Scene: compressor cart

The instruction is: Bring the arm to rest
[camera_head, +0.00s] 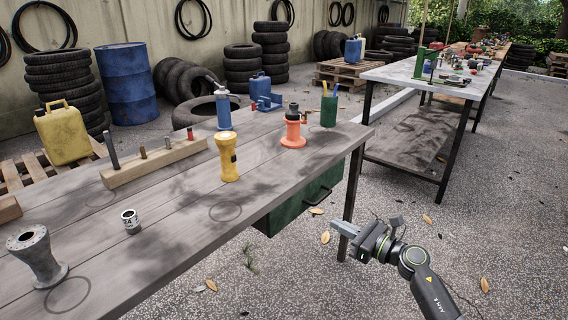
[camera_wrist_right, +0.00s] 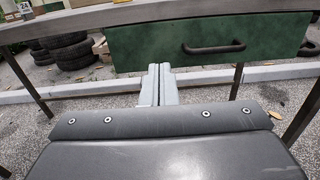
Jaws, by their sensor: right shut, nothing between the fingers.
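My right gripper (camera_head: 346,228) is off the right end of the wooden workbench (camera_head: 165,215), in front of its leg and lower than its top. Its two grey fingers are together and empty; they also show in the right wrist view (camera_wrist_right: 160,85), pointing toward the bench below the green drawer (camera_wrist_right: 205,40). My right arm comes in from the lower right. My left gripper does not show in either view.
On the bench stand a yellow spool-shaped piece (camera_head: 227,157), an orange one (camera_head: 293,130), a grey one (camera_head: 36,256), a small socket (camera_head: 131,221), a wooden peg block (camera_head: 154,163) and a green cup (camera_head: 328,110). A second table (camera_head: 400,75) stands behind.

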